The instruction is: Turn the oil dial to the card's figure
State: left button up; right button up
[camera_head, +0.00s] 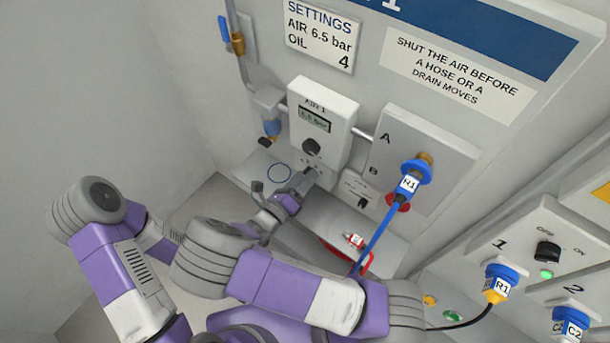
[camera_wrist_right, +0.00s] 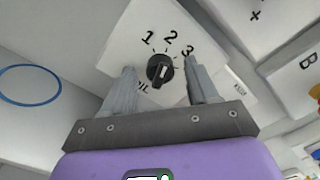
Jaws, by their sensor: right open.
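The settings card (camera_head: 319,36) on the wall reads AIR 6.5 bar and OIL 4. The oil dial (camera_wrist_right: 160,70) is a black round knob on a white panel in the right wrist view. Figures 1, 2 and 3 show above it; 4 does not show. Its white pointer mark aims up, roughly toward 2. My right gripper (camera_wrist_right: 160,88) is open, with one finger on each side of the dial and gaps visible between. In the head view my right gripper (camera_head: 313,175) is at the panel below the AIR 1 unit and covers the dial. My left gripper is not in view.
The AIR 1 unit (camera_head: 322,119) with a display and black knob is just above. A blue hose (camera_head: 378,232) labelled R1 hangs from panel A (camera_head: 436,150) to the right. A red-tagged item (camera_head: 356,241) lies below. A blue ring (camera_head: 279,173) is at left.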

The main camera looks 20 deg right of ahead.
jog(key=c, duration=1)
jog(key=shift+c, duration=0.2)
jog(key=m, duration=1.5)
jog(key=shift+d+m, duration=0.1)
jog(key=shift+m, duration=0.3)
